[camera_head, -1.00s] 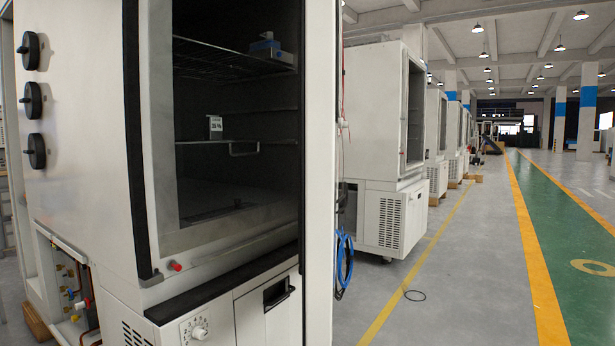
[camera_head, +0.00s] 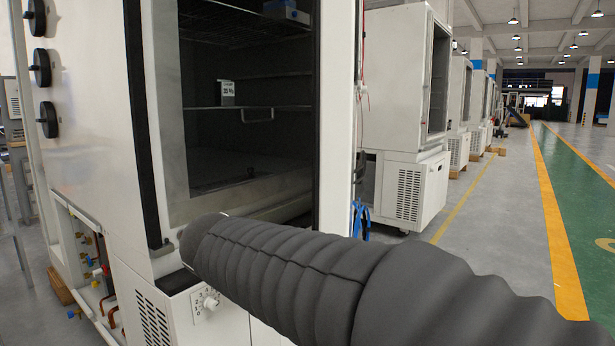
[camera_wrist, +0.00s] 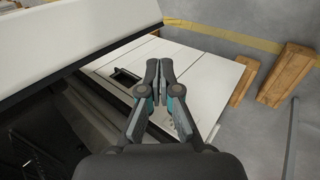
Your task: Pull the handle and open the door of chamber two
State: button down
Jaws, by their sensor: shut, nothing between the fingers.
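The near chamber (camera_head: 90,165) shows its dark interior in the head view, with wire shelves and a small labelled box (camera_head: 227,93). A white door-like panel (camera_head: 337,120) with a black inner edge stands out at the right side of the opening, seen nearly edge-on. The door appears open. I see no door handle. In the wrist view a white panel (camera_wrist: 75,40) with a black edge spans the upper left. My gripper (camera_wrist: 159,65) is shut and empty, above the white lower cabinet (camera_wrist: 195,70). In the head view my dark-sleeved arm crosses the chamber's lower front and hides the gripper.
More chambers (camera_head: 405,120) stand in a row to the right. Wooden blocks (camera_wrist: 287,75) lie on the floor in the wrist view. The green walkway (camera_head: 575,170) at the right is clear.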

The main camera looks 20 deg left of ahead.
jog(key=w+a+r+t+h, duration=0.25)
jog(key=a+r, duration=0.25)
jog(key=r, duration=0.5)
jog(key=s+a+r+m+t+h, duration=0.2)
jog(key=s+r+h, duration=0.1)
jog(key=r, duration=0.5)
jog(key=s+a+r+m+t+h, duration=0.2)
jog(key=s+r+h, duration=0.15)
jog(key=r, duration=0.55)
jog(key=s+d+b+x, duration=0.2)
jog(key=x, duration=1.1)
jog(key=shift+d, duration=0.2)
